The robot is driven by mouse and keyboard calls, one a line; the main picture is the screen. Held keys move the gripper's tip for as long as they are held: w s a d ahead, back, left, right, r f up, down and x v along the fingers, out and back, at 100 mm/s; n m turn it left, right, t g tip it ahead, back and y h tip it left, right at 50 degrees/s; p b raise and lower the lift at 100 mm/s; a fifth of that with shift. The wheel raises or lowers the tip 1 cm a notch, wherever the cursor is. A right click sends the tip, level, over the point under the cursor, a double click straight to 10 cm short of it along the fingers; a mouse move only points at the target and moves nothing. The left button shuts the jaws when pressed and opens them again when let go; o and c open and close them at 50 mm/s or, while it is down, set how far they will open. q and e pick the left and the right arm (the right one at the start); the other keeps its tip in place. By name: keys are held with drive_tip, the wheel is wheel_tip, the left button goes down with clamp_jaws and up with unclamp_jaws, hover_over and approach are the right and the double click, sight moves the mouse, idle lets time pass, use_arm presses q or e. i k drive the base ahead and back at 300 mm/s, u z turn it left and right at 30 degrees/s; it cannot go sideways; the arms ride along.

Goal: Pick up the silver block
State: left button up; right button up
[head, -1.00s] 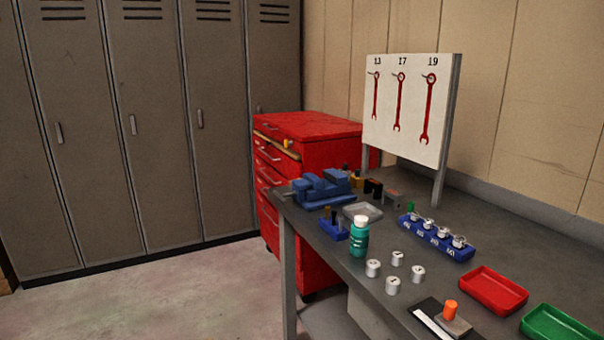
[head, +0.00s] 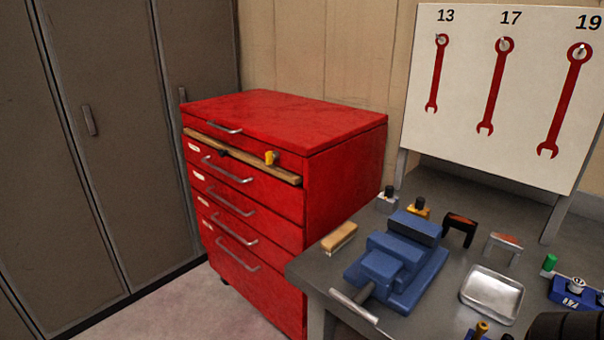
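A small silver-grey block (head: 387,203) with a black knob on top stands at the back of the workbench, behind the blue vise (head: 402,262). A yellow block (head: 417,210) with a similar black knob stands just to its right, partly hidden by the vise. The silver block looks upright and nothing holds it. Neither of my grippers shows in the head view. A dark rounded form cuts into the bottom right corner; I cannot tell what it is.
A red drawer cabinet (head: 345,180) stands left of the workbench (head: 455,318). A wood-coloured piece (head: 339,238) lies left of the vise. A black arch (head: 460,229), a grey arch (head: 503,246) and a metal tray (head: 492,294) are to its right. A wrench board (head: 470,120) rises behind.

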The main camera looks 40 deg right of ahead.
sight(388, 206)
drive_tip(key=i, duration=3)
drive_tip(key=z, duration=3)
